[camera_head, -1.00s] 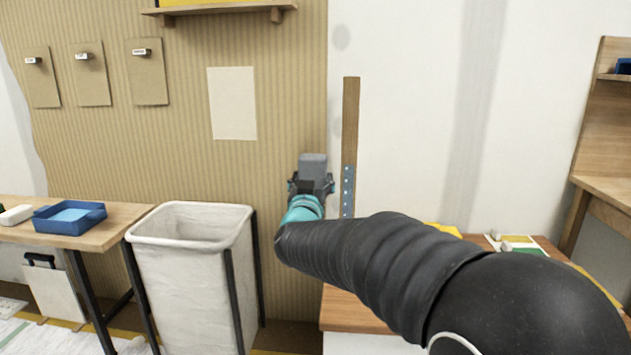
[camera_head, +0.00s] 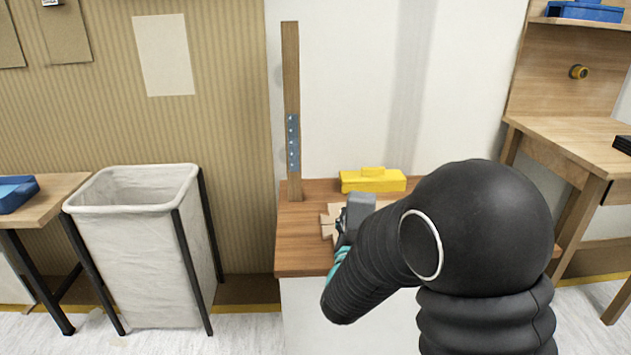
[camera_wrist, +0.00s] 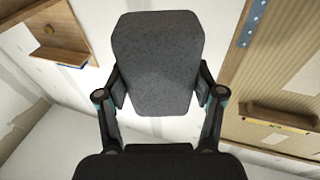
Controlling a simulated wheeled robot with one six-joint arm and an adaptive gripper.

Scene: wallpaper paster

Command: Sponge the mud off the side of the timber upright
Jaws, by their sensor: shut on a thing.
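The timber upright (camera_head: 291,75) is a narrow brown post standing at the back left of the wooden bench (camera_head: 300,262). A blue strip with white dots (camera_head: 292,143) covers part of its front. I cannot make out mud on it; its sides barely show. My gripper (camera_wrist: 157,92) is shut on a grey speckled sponge (camera_wrist: 155,62), its fingers on both sides of it. In the head view the sponge (camera_head: 361,207) is low over the bench, right of the upright and apart from it. My arm hides part of the bench. The upright also shows in the wrist view (camera_wrist: 236,50).
A yellow box-like object (camera_head: 372,180) lies on the bench behind the sponge. A light wooden piece (camera_head: 328,222) lies beside my gripper. A white-lined bin (camera_head: 140,250) stands to the left. Another wooden desk (camera_head: 570,135) is at right. The wall right of the upright is clear.

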